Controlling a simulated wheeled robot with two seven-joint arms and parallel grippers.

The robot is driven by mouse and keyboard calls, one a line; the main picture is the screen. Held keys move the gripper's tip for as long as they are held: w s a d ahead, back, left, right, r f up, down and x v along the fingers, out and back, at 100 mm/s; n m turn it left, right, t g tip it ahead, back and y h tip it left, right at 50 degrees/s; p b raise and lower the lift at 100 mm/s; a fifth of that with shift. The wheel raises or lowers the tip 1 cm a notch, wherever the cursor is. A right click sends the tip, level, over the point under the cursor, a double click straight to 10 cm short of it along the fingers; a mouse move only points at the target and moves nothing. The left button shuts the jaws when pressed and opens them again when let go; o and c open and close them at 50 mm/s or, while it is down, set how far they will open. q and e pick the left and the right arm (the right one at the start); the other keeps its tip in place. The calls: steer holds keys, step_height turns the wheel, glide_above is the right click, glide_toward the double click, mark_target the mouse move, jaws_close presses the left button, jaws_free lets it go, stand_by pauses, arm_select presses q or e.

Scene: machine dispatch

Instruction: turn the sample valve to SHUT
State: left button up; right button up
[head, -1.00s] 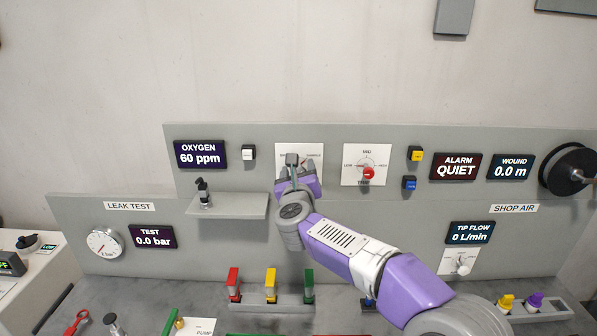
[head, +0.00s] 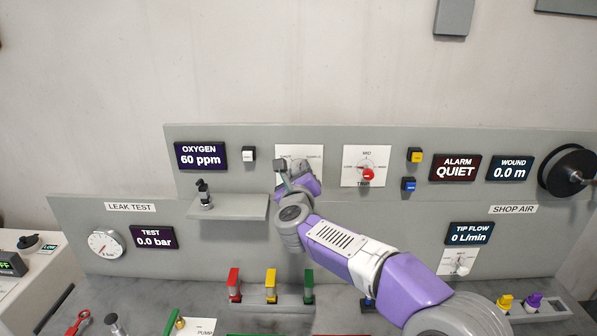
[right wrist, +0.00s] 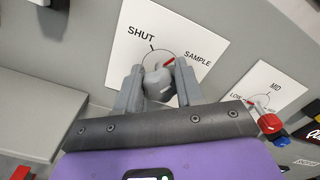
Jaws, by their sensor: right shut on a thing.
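The sample valve shows in the right wrist view as a grey knob (right wrist: 158,84) on a white plate (right wrist: 128,54) marked SHUT and SAMPLE. A red pointer (right wrist: 169,62) at the knob points toward the SAMPLE mark. My right gripper (right wrist: 160,76) has a finger on each side of the knob and is shut on it. In the head view my right gripper (head: 284,166) is in front of the lower left of the valve plate (head: 313,152), covering the knob. The plate looks tilted in the wrist view. My left gripper is in neither view.
To the right is a MID plate with a red knob (head: 368,174), then yellow (head: 415,154) and blue (head: 409,185) buttons. A shelf (head: 238,207) juts out at lower left.

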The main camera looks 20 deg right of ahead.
steer(key=n+p, duration=0.1)
steer(key=n, duration=0.2)
steer(key=shift+n, duration=0.4)
steer(key=n+p, duration=0.1)
steer(key=n, duration=0.2)
steer(key=shift+n+p, duration=0.3)
steer(key=shift+p, duration=0.05)
steer(key=n+p, duration=0.1)
steer(key=n, duration=0.2)
steer(key=shift+n+p, duration=0.3)
steer(key=shift+f+n+p, duration=0.1)
steer(key=shift+n+p, duration=0.75)
steer(key=shift+n, duration=0.95)
steer(key=o, duration=1)
